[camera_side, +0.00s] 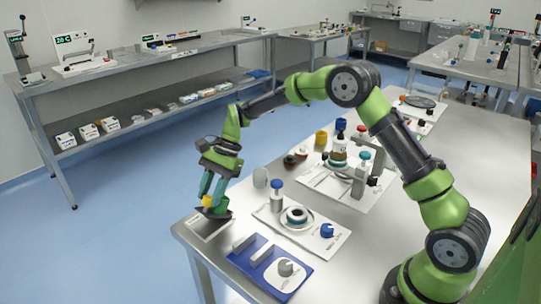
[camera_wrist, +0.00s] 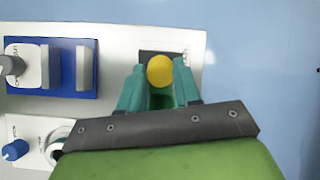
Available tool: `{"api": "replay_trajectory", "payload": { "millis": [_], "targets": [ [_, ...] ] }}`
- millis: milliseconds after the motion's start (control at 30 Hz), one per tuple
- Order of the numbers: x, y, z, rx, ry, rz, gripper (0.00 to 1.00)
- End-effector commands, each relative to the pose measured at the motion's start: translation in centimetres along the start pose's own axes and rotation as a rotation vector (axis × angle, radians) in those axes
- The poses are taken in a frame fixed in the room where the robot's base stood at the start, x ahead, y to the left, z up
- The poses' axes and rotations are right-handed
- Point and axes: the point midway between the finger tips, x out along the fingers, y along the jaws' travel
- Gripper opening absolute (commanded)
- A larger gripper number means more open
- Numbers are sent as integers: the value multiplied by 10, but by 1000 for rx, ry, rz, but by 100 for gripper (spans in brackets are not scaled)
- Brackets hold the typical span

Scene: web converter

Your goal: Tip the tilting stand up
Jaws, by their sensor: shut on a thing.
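My gripper (camera_side: 208,196) reaches down at the near left corner of the steel table. Its green fingers are shut on a yellow knob (camera_side: 207,201). In the wrist view the round yellow knob (camera_wrist: 160,70) sits between the fingertips (camera_wrist: 158,82). The knob is over a dark part (camera_side: 216,213) on a white plate (camera_side: 207,226), which I take to be the tilting stand. In the wrist view a dark rectangle (camera_wrist: 146,55) shows on the plate beside the knob. The fingers hide much of the stand, so its tilt is unclear.
A blue fixture (camera_side: 262,284) with a grey knob and upright blocks stands close by. A white plate with a ring and blue knob (camera_side: 327,230) lies behind it. The table edge is close; blue floor (camera_wrist: 260,50) lies beyond.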

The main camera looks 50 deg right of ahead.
Motion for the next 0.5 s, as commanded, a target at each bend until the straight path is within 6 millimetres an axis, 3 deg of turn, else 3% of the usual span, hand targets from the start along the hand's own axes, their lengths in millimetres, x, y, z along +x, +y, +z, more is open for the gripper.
{"api": "replay_trajectory", "payload": {
  "millis": [500],
  "targets": [
    [-6,1,-3,2,-58,-16,0]
  ]
}}
